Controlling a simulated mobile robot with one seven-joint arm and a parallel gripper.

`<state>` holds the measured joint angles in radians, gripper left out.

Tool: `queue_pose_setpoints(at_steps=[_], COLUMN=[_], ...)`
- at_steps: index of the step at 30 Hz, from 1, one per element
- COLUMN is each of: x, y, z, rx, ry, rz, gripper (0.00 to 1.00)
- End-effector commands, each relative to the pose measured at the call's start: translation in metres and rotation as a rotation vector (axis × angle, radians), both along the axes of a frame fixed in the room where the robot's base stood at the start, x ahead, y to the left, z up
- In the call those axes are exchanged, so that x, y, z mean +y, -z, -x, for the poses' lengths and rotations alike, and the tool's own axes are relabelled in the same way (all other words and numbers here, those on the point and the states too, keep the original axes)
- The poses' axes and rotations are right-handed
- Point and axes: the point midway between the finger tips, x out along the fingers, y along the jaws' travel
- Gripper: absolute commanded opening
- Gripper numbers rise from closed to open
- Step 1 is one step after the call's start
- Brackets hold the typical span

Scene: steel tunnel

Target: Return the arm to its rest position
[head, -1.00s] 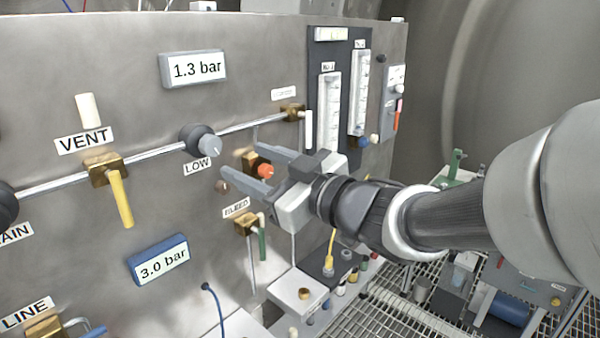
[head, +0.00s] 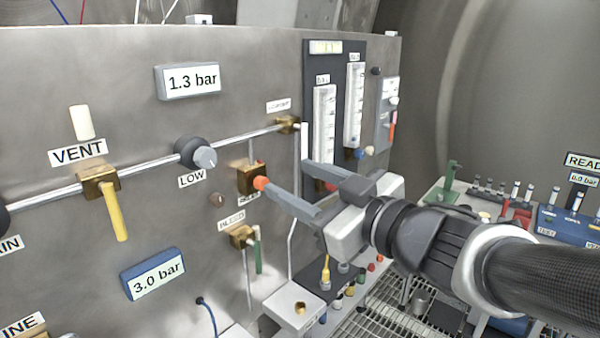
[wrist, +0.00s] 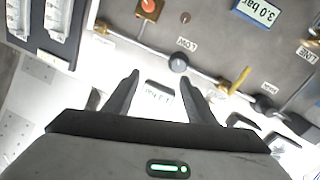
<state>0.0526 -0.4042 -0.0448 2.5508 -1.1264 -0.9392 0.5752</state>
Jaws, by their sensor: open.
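My gripper (head: 284,174) is open and empty, in front of the steel panel (head: 110,75) in the head view. Its left finger overlaps the edge of a brass valve (head: 247,180) with an orange knob (head: 260,184). The wrist view shows both fingers of my gripper (wrist: 159,77) spread with nothing between them. There the orange knob (wrist: 148,5) lies beyond the fingertips, apart from them. My arm reaches in from the lower right of the head view.
The panel carries a yellow VENT handle (head: 116,208), a LOW knob (head: 203,157), a 3.0 bar display (head: 153,268) and flow tubes (head: 324,125). A bench with a blue rack (head: 568,226) stands at the right. A grated floor (head: 385,328) lies below.

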Motion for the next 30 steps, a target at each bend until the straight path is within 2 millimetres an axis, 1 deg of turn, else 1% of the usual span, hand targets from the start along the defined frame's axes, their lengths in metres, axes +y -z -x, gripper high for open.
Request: queue_pose_setpoints(at_steps=[1, 2, 3, 5, 6, 8, 9, 11, 12, 14, 15, 16, 18, 21, 24, 25, 30], x=[-0.016, -0.029, -0.049, -0.083, -0.105, -0.135, -0.151, -0.169, -0.177, -0.181, -0.180, -0.178, -0.169, -0.155, -0.146, -0.144, -0.143], y=[-0.007, -0.009, -0.010, -0.010, -0.006, 0.004, 0.012, 0.028, 0.039, 0.057, 0.068, 0.075, 0.088, 0.100, 0.105, 0.106, 0.107], z=[-0.011, -0.018, -0.027, -0.034, -0.035, -0.029, -0.021, -0.004, 0.010, 0.035, 0.052, 0.064, 0.091, 0.121, 0.137, 0.139, 0.142], rx=[0.000, 0.007, 0.025, 0.073, 0.118, 0.205, 0.274, 0.392, 0.478, 0.611, 0.698, 0.760, 0.886, 1.015, 1.084, 1.095, 1.106], ry=[0.089, 0.158, 0.256, 0.409, 0.504, 0.632, 0.703, 0.790, 0.832, 0.871, 0.881, 0.882, 0.868, 0.833, 0.805, 0.800, 0.796], rz=[0.016, 0.026, 0.041, 0.062, 0.074, 0.090, 0.097, 0.108, 0.113, 0.120, 0.124, 0.128, 0.135, 0.143, 0.147, 0.150, 0.152], gripper=[0.51, 0.51, 0.51, 0.51, 0.51, 0.51, 0.51, 0.51, 0.51, 0.51, 0.51, 0.51, 0.51, 0.51, 0.51, 0.51, 0.51])
